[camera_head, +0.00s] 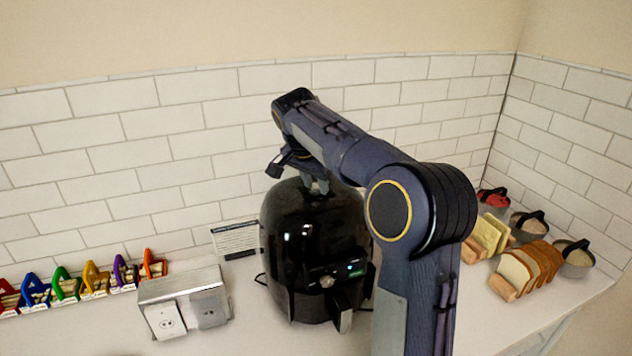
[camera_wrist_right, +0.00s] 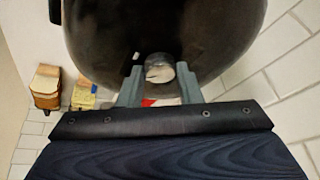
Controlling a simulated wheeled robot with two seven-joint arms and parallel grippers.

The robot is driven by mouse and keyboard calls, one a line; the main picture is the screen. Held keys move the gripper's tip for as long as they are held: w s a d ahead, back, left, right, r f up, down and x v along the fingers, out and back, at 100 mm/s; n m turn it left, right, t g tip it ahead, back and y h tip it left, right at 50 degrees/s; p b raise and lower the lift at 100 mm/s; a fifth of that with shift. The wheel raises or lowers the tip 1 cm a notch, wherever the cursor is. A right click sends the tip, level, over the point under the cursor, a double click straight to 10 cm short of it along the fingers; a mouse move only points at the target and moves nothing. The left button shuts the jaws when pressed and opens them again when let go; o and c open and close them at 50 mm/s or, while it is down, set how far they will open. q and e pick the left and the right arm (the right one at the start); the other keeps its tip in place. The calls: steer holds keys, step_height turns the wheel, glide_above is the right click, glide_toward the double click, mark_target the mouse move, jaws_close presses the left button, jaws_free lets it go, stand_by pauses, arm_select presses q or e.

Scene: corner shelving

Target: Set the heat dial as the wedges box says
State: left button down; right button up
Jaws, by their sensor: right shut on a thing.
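A glossy black fryer (camera_head: 300,245) stands on the counter; its body also fills the top of the right wrist view (camera_wrist_right: 110,35). My right gripper (camera_head: 319,187) reaches down onto the top of the fryer. In the right wrist view its two fingers (camera_wrist_right: 160,90) stand on either side of a round silver dial (camera_wrist_right: 158,72), shut on it. The dial's marks are too small to read. The fryer's front has another small silver knob (camera_head: 327,282) and a lit green display (camera_head: 355,271). I cannot pick out a wedges box. My left gripper is not in view.
Several coloured-handled items (camera_head: 95,279) line the far left. Sliced bread (camera_head: 530,267), yellow slices (camera_head: 487,236) and lidded bowls (camera_head: 577,258) stand right.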

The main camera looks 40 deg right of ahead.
steer(key=m, duration=0.1)
steer(key=m+g, duration=0.1)
steer(key=m, duration=0.2)
steer(key=shift+w+a+m+g, duration=0.1)
steer(key=shift+w+m+g, duration=0.2)
steer(key=shift+g, duration=0.1)
steer(key=shift+w+m+g, duration=0.1)
steer(key=shift+m+g, duration=0.7)
steer(key=shift+m, duration=1.4)
steer(key=o, duration=1)
steer(key=shift+c, duration=0.2)
steer(key=shift+r, duration=0.1)
